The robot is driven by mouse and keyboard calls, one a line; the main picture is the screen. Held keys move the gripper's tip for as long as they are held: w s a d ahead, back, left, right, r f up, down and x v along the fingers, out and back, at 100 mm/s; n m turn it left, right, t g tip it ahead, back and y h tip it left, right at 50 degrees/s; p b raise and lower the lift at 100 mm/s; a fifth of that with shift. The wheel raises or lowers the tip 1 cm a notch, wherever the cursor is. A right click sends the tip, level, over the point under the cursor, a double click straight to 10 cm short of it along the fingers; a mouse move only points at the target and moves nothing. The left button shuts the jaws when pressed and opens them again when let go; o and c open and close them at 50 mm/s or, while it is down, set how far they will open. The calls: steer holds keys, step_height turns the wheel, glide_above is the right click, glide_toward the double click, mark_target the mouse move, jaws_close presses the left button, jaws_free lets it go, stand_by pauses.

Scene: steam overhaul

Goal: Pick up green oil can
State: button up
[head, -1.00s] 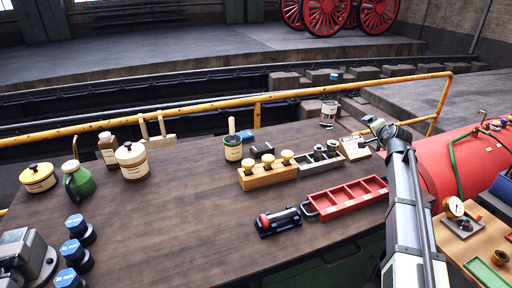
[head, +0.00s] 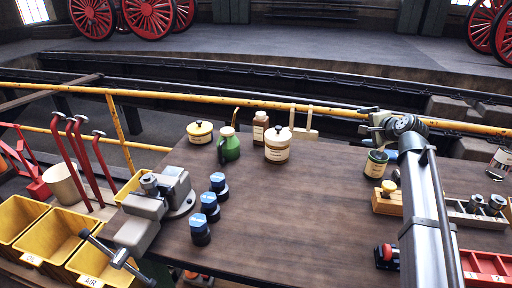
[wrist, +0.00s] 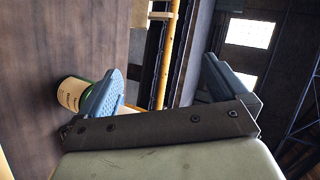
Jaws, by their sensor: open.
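The green oil can (head: 229,147) stands upright on the dark wooden bench, with a thin brass spout behind it. It stands between a cream tin with a yellow band (head: 200,132) and a larger cream pot with a black knob (head: 277,147). My gripper (head: 371,122) is above the bench's far right part, well to the right of the oil can. In the wrist view its two fingers (wrist: 163,68) are spread apart with nothing between them. A green tin with a cream label (wrist: 72,94) shows partly behind the left finger. The oil can is not visible in the wrist view.
A brown bottle (head: 261,127) and a wooden rack (head: 305,122) stand near the oil can. Blue-topped jars (head: 210,206) and a grey vice (head: 165,190) are nearer. A yellow rail (head: 240,102) runs behind the bench. The bench middle is clear.

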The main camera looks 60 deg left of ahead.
steer(key=s+a+f+n+g+h, duration=0.3)
steer(key=s+a+n+g, duration=0.35)
steer(key=s+a, duration=1.3)
steer(key=n+g+h, duration=0.3)
steer(key=n+h, duration=0.1)
glide_toward(226, 151)
steer(key=shift+t, duration=0.25)
steer(key=shift+s+x, duration=0.15)
steer(key=shift+x, duration=2)
steer(key=shift+s+x, duration=0.1)
steer(key=shift+x, duration=2.05)
steer(key=shift+r, duration=0.2)
steer(key=shift+c, duration=0.3)
